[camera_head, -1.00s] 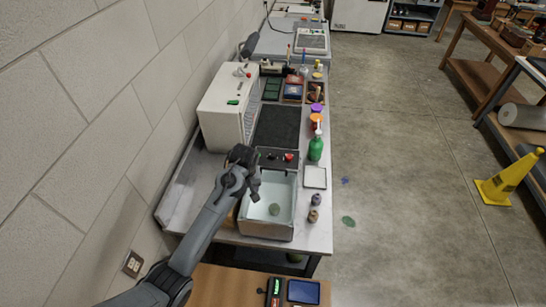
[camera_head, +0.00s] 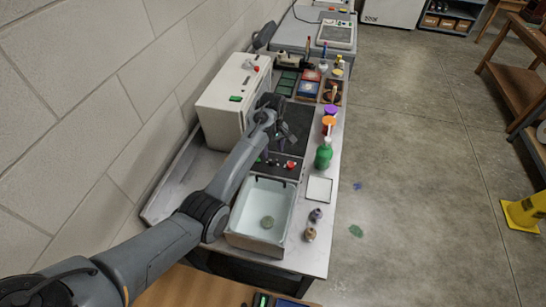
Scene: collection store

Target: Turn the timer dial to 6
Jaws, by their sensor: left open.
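A dark control panel (camera_head: 284,170) stands at the back edge of a white open tub, with small knobs and a red knob or button (camera_head: 290,165) on it. I cannot tell which control is the timer dial, and no numbers can be read. My left gripper (camera_head: 284,134) is open and empty. In the picture it is over the black mat beyond the panel, beside the white box, apart from the red control. My right gripper is not in view.
The white tub (camera_head: 240,225) holds a round green thing. A green bottle (camera_head: 323,156), a white square (camera_head: 319,190) and two small jars stand to the right. The white box (camera_head: 222,103) is close on the left.

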